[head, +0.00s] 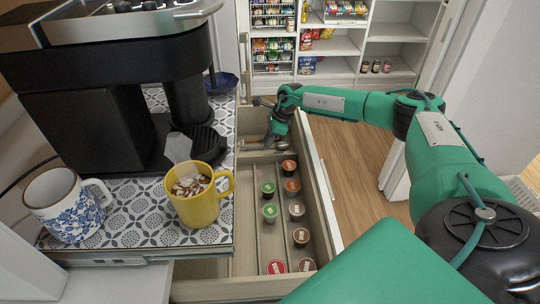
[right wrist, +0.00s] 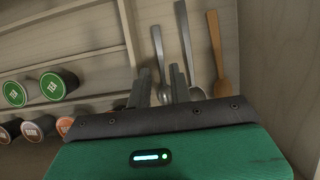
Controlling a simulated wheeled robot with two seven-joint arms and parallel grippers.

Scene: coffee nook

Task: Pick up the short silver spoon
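In the right wrist view, a short silver spoon (right wrist: 158,45) lies in a drawer compartment, its bowl partly hidden by my gripper. A longer silver spoon (right wrist: 187,40) and a wooden spoon (right wrist: 216,50) lie to its right. My right gripper (right wrist: 161,69) is open, its two fingers showing on either side of the short spoon; I cannot tell if they touch it. In the head view my right gripper (head: 276,132) is low over the far compartment of the open drawer (head: 325,190) and hides most of the spoons. My left gripper is not in view.
Several coffee pods (head: 297,210) sit in the drawer's nearer compartments, past a divider. Left of the drawer, a yellow mug (head: 199,208), a patterned white mug (head: 66,210) and a black coffee machine (head: 90,120) stand on the counter. Drawer walls surround the gripper.

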